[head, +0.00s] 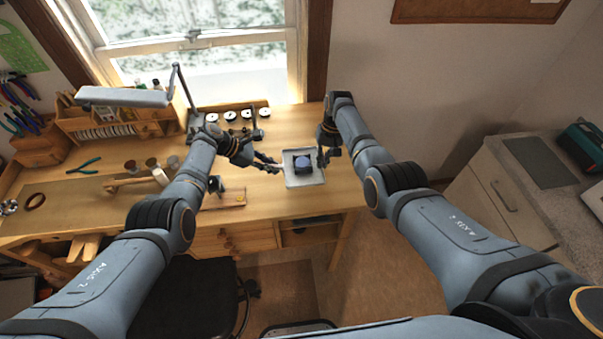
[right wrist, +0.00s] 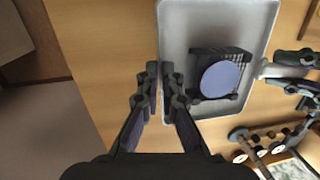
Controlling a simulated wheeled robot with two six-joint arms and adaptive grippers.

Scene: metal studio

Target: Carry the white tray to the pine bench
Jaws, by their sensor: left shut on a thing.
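The white tray (head: 291,182) is over the right end of the wooden bench (head: 262,208) below the window; I cannot tell if it touches the top. A dark block with a blue round face (head: 303,162) is in the tray, and it also shows in the right wrist view (right wrist: 219,78). My left gripper (head: 277,168) is shut on the tray's left side. My right gripper (head: 323,158) is at the tray's right side. In the right wrist view, its fingers (right wrist: 161,78) stand close together on either side of the tray's rim (right wrist: 179,30); whether they pinch it is unclear.
A desk lamp (head: 125,96), round pieces in a rack (head: 230,115), green pliers (head: 84,167) and small jars (head: 152,163) are on the bench further left. A black stool (head: 190,300) stands in front. A grey-topped cabinet (head: 500,185) is at the right, with floor between.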

